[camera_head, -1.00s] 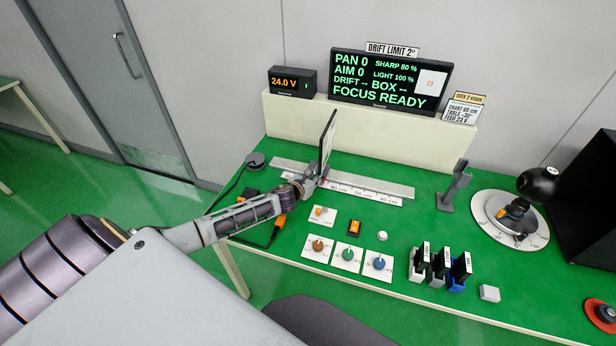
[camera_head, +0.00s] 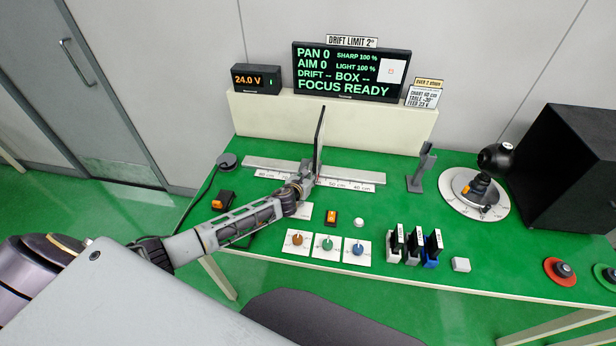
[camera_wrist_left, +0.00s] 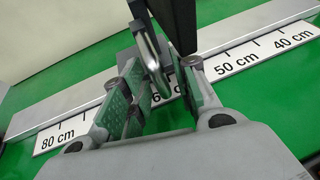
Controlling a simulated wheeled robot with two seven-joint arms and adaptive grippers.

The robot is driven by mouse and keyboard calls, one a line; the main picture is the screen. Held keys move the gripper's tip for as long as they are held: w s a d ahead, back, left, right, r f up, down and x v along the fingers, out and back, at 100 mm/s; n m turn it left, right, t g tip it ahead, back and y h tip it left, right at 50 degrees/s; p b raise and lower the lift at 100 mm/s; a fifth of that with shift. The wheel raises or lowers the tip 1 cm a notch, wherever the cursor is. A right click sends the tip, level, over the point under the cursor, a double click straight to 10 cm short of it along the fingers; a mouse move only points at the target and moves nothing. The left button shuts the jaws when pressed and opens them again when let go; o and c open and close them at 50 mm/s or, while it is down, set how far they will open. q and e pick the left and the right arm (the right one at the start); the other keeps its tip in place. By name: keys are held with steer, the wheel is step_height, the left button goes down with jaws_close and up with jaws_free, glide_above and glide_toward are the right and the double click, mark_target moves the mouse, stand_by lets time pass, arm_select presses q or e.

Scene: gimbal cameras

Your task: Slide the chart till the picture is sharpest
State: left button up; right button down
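The chart (camera_head: 320,138) is a thin dark-edged panel, seen almost edge-on, upright on the grey rail (camera_head: 360,178). My left gripper (camera_head: 308,178) is at its foot. The chart stands near the 60 cm mark, whose label the fingers partly cover. The screen (camera_head: 350,72) reads SHARP 100 %, LIGHT 100 %, PAN 0, AIM 0, FOCUS READY. My right gripper is not in view.
A sign (camera_head: 427,92) by the screen mentions the chart at 60 cm. The supply (camera_head: 257,79) reads 24.0 V. Knobs (camera_head: 328,245), labelled blocks (camera_head: 413,245) and a grey post (camera_head: 420,168) stand on the green table. The rail is clear right of the chart.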

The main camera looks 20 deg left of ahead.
arm_select(q)
steer(key=shift+s+a, duration=0.1)
steer(key=shift+s, duration=0.1)
stand_by(0.3)
steer(key=shift+v, duration=5.85)
steer(key=shift+r, duration=0.1)
